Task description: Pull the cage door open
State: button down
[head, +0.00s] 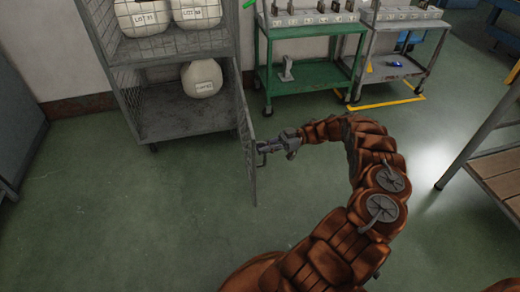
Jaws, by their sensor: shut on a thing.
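The wire-mesh cage (185,135) stands at the upper left, with its front open to view. Its door (248,150) is swung outward on the cage's right side and shows nearly edge-on. My gripper (262,148) is at the right face of the door, shut on what appears to be the door's handle. The handle is small and partly hidden by the fingers. My brown arm curves in from the lower right.
White labelled bags (202,78) sit on the cage shelves. A green cart (300,78) and a grey cart (395,68) stand behind my arm. A wooden-topped bench (500,170) is at the right. The floor (150,225) left of the door is clear.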

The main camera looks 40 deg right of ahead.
jog(key=shift+d+r, duration=0.1)
jog(key=shift+d, duration=0.8)
jog(key=shift+a, duration=0.15)
jog(key=c, duration=1.2)
grip_release()
jog(key=shift+c, duration=0.2)
jog(key=shift+o, duration=0.2)
jog(key=shift+s, duration=0.1)
jog(key=shift+s, duration=0.1)
jog(key=shift+s+a+r, duration=0.15)
jog(key=shift+a+r, duration=0.05)
jog(key=shift+r, duration=0.2)
